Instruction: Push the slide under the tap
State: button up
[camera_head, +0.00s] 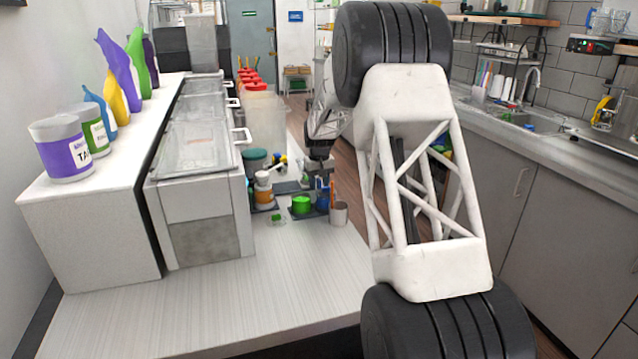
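My gripper (320,178) is small, dark and far down the counter, pointing down among a cluster of small items. Its fingers are too small and too partly covered to tell whether they are open or shut. I cannot make out the slide with certainty. A dark flat plate (287,188) lies just left of the gripper, but I cannot tell whether it is part of the slide. A curved metal tap (533,80) stands at the sink at the back right, far from the gripper. No other tap is clear.
A green tub (301,204), a grey cup (339,214) and stacked jars (263,190) crowd the area around the gripper. Lidded steel bins (195,150) stand to the left. The front of the counter (220,310) is clear. My arm hides much of the right side.

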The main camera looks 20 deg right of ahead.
aim_at(306, 183)
grip_shut()
jog(key=shift+a, duration=2.35)
grip_release()
notch_tip(306, 183, up, 8)
jog(key=shift+f, duration=0.1)
